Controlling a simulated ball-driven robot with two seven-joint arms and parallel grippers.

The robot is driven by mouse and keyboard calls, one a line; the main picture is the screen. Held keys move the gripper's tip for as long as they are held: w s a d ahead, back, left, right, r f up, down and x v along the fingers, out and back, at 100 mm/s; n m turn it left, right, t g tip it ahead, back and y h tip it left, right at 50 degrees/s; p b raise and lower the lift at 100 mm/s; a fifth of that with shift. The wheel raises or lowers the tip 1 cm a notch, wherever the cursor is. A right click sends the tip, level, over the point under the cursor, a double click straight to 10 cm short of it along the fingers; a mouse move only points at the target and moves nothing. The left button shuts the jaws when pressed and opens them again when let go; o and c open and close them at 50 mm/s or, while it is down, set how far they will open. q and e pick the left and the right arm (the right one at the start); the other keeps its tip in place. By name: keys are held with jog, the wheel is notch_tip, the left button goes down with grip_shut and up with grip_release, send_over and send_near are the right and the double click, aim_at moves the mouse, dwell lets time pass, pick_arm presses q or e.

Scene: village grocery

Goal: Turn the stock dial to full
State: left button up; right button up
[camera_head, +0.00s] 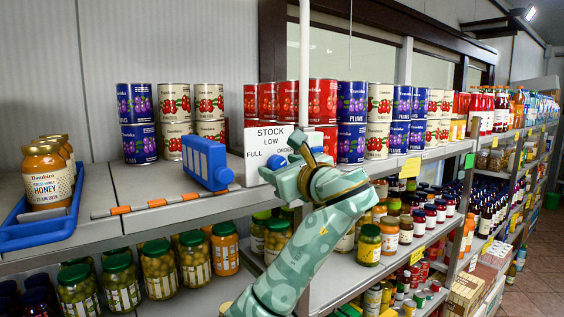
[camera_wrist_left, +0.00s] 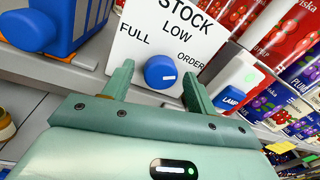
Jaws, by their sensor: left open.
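The stock dial is a blue round knob (camera_wrist_left: 160,71) on a white sign board (camera_wrist_left: 135,52) marked FULL at left, LOW at top and ORDER at right. Its short white mark lies right of the knob's middle, toward the ORDER side. In the head view the knob (camera_head: 276,162) is partly behind my left gripper (camera_head: 290,168). In the wrist view my left gripper (camera_wrist_left: 158,82) is open, one finger on each side of the knob. I cannot tell whether the fingers touch it. My right gripper is out of view.
A blue boxy device (camera_head: 206,163) stands on the shelf left of the sign. Cans (camera_head: 350,150) stand behind. A blue tray (camera_head: 62,225) holds honey jars at far left.

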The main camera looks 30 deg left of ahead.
pick_arm(q)
jog(key=c, duration=1)
jog(key=shift+w+d+f+n+g+y+b, duration=0.1)
jog(key=shift+n+g+y+b, duration=0.25)
jog(key=shift+n+b, duration=2.65)
jog(key=shift+w+a+r+n+g+y+b, duration=0.1)
jog(key=shift+n+g+y+b, duration=0.25)
jog(key=shift+n, duration=5.1)
jog(key=shift+w+d+f+n+g+y+b, duration=0.1)
jog(key=shift+n+g+y+b, duration=0.2)
jog(key=shift+n+b, duration=2.7)
jog(key=n+p, duration=0.2)
jog(key=n, duration=0.1)
jog(key=shift+s, duration=0.1)
jog(key=o, duration=1)
